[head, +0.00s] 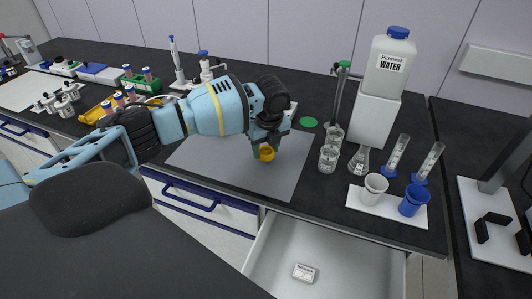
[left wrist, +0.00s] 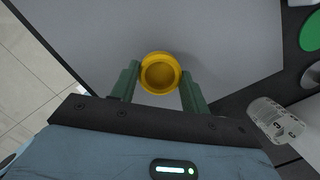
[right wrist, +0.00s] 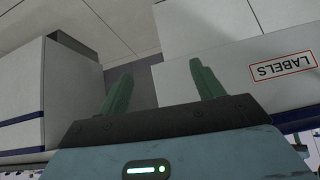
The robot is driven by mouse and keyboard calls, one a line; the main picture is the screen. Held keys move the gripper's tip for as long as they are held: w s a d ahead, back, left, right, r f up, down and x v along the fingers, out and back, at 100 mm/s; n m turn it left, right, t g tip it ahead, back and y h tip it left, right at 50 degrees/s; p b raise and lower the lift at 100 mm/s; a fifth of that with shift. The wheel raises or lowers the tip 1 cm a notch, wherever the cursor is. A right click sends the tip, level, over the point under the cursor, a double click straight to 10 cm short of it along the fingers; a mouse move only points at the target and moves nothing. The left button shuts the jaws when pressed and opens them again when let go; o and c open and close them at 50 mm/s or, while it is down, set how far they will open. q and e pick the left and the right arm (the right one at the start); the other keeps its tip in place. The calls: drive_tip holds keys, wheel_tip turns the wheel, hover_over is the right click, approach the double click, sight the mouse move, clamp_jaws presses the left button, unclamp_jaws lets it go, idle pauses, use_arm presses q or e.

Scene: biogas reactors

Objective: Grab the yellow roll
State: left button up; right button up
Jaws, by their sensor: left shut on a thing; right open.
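The yellow roll (head: 267,154) is at the grey mat (head: 232,178) on the dark bench, below my left gripper (head: 264,148). In the left wrist view the roll (left wrist: 160,73) shows as a round yellow ring between the green fingers of my left gripper (left wrist: 160,84). The fingers are shut on its sides. I cannot tell whether the roll rests on the mat or is just above it. My right gripper (right wrist: 158,88) is open and empty in the right wrist view, with white cabinet fronts beyond it. It does not show in the head view.
An open drawer (head: 325,258) with a small labelled box (head: 304,272) lies below the bench front. Right of the mat stand glass beakers (head: 328,158), a flask (head: 360,161), a water canister (head: 389,65) and cups on a white tray (head: 387,207). Tube racks and pipettes stand left and behind.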

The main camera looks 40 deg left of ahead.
use_arm(q)
drive_tip(key=s, duration=0.1)
drive_tip(key=s+d+r, duration=0.1)
drive_tip(key=s, duration=0.1)
drive_tip(key=s+r+p, duration=0.1)
drive_tip(key=s, duration=0.1)
drive_tip(key=shift+s+d, duration=0.25)
drive_tip(key=s+d+p, duration=0.1)
drive_tip(key=s+d, duration=0.1)
drive_tip(key=s, duration=0.8)
drive_tip(key=shift+d+r, duration=0.25)
drive_tip(key=shift+d, duration=0.15)
use_arm(e)
drive_tip(key=w+r, duration=0.1)
drive_tip(key=r, duration=0.1)
drive_tip(key=shift+w+d+r+t, duration=0.2)
drive_tip(key=shift+w+r+t, duration=0.1)
drive_tip(key=shift+w, duration=0.1)
